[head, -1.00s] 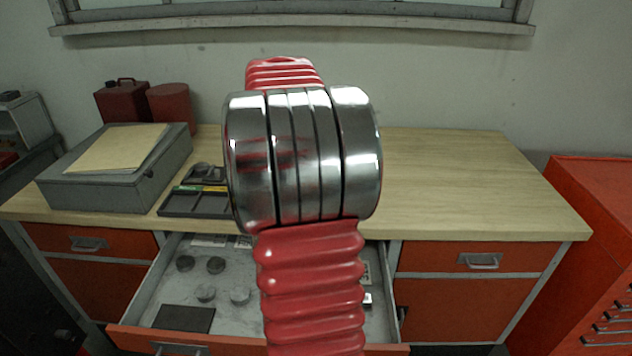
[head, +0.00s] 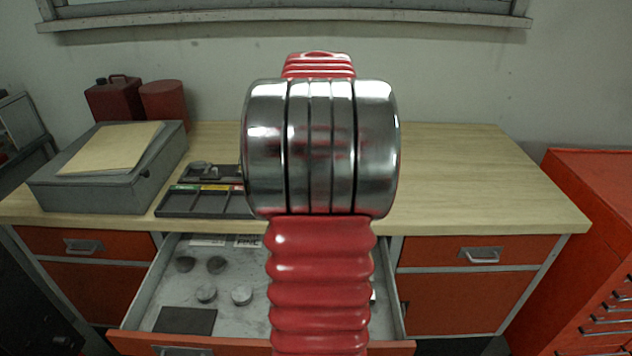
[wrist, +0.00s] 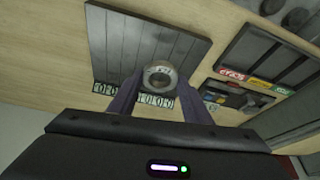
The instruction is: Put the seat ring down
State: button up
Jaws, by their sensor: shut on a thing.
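The seat ring (wrist: 160,77) is a small round grey metal piece with a darker centre and pale marks. It shows only in the wrist view. My gripper (wrist: 158,88) is shut on it, with one dark finger on each side. Beyond the ring, a dark grooved board (wrist: 148,45) lies on the wooden bench, with white number labels along its near edge. I cannot tell how high the ring is above the board. In the head view my own arm hides the gripper, the ring and the board.
A compartment tray (head: 195,203) with coloured labels lies on the bench (head: 455,185); it also shows in the wrist view (wrist: 262,68). A grey box (head: 100,178) stands at left. An open drawer (head: 270,345) holds several discs. The bench's right side looks clear.

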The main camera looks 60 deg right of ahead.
jog(key=shift+f, duration=2.3)
jog(key=shift+f, duration=1.85)
jog(key=o, duration=1.2)
jog(key=shift+f, duration=0.1)
jog(key=v, duration=1.2)
